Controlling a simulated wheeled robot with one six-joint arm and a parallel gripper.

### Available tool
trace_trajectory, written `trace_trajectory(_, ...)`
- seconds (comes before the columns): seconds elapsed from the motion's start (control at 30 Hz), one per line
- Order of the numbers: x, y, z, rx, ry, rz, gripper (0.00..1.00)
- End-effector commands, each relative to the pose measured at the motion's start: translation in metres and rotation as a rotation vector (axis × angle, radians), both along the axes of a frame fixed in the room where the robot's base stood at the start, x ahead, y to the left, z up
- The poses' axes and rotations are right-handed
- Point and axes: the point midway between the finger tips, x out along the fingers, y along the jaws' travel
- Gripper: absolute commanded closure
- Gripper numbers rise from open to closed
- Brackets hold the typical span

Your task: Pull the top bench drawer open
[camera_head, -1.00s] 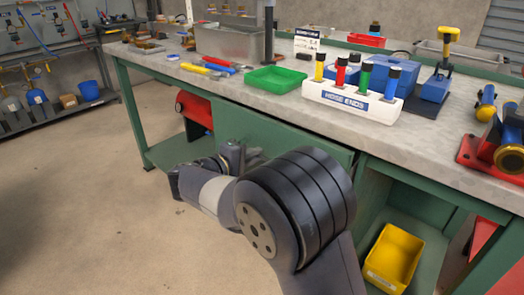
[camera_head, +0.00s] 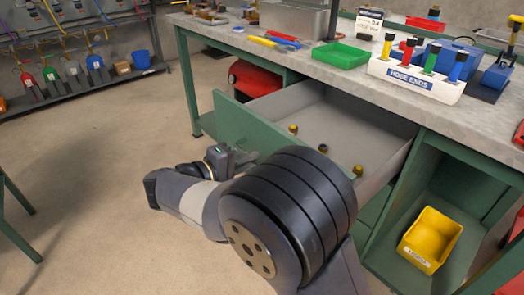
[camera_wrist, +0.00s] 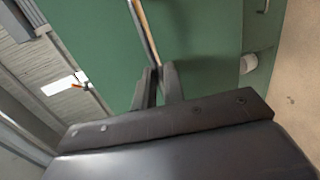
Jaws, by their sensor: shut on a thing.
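The top bench drawer (camera_head: 243,131) stands well open from the green bench, with its grey inside showing. Several small brass-coloured fittings (camera_head: 323,148) lie in it. My gripper (camera_head: 238,157) is at the outer side of the drawer's green front, partly hidden behind my own arm. In the wrist view the green front (camera_wrist: 205,50) fills the middle, and my gripper's fingers (camera_wrist: 158,85) are shut on the metal bar handle (camera_wrist: 145,32). The handle is hidden in the head view.
The bench top (camera_head: 330,66) holds a green tray (camera_head: 341,55) and a white hose-ends rack (camera_head: 415,82). A yellow bin (camera_head: 430,240) sits on the lower shelf at right. A red tank (camera_head: 254,79) is under the bench. The floor (camera_head: 100,150) at left is clear.

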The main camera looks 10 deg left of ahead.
Motion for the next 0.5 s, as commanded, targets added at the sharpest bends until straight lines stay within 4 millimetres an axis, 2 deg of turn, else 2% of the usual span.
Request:
trace_trajectory(0.2, -0.016, 0.012, -0.001, 0.0, 0.001, 0.0, 1.0)
trace_trajectory(0.5, -0.02, 0.015, -0.001, 0.0, 0.002, 0.0, 1.0)
